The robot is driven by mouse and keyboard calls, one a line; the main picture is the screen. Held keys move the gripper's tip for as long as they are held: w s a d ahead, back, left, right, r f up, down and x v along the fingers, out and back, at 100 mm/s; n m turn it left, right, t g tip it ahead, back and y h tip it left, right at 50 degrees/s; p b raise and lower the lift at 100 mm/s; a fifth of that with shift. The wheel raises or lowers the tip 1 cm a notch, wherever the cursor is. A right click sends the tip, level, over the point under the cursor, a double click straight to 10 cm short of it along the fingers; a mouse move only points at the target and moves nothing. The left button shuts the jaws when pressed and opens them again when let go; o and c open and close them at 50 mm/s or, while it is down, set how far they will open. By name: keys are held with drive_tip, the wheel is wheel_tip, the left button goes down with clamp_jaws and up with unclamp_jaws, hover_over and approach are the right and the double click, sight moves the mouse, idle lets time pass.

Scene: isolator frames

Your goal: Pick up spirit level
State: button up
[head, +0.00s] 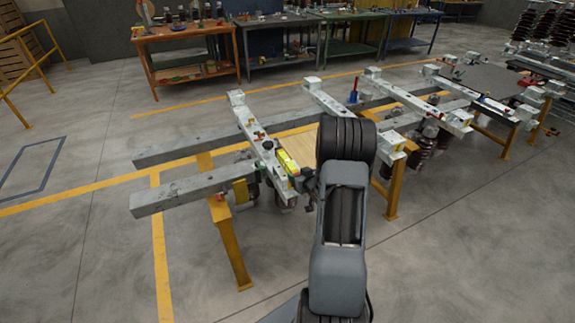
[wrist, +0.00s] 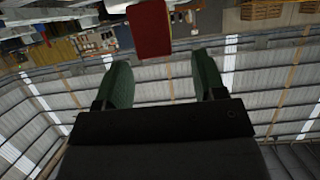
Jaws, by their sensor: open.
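A bright yellow bar (head: 288,162), which looks like the spirit level, lies along the top of the nearest light-grey isolator frame (head: 250,125), just left of my arm. My gripper (wrist: 162,78) shows in the wrist view with its two green fingers wide apart and nothing between them. In the head view my gripper is mostly hidden by my arm, somewhere close to the right of the yellow bar.
Grey beams (head: 180,190) on yellow trestles (head: 229,245) carry the frames. A wooden board (head: 312,150) lies between two frames. A red and blue item (head: 353,92) stands farther back. A dark red block (wrist: 151,30) shows beyond the fingers. The floor at left is clear.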

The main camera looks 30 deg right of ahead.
sight(295, 170)
drive_tip(key=shift+p+x, duration=0.7)
drive_tip(key=shift+x, duration=1.8)
drive_tip(key=shift+d, duration=0.15)
drive_tip(key=shift+c, duration=0.5)
drive_tip(key=c, duration=1)
clamp_jaws()
drive_tip(key=shift+r, duration=0.15)
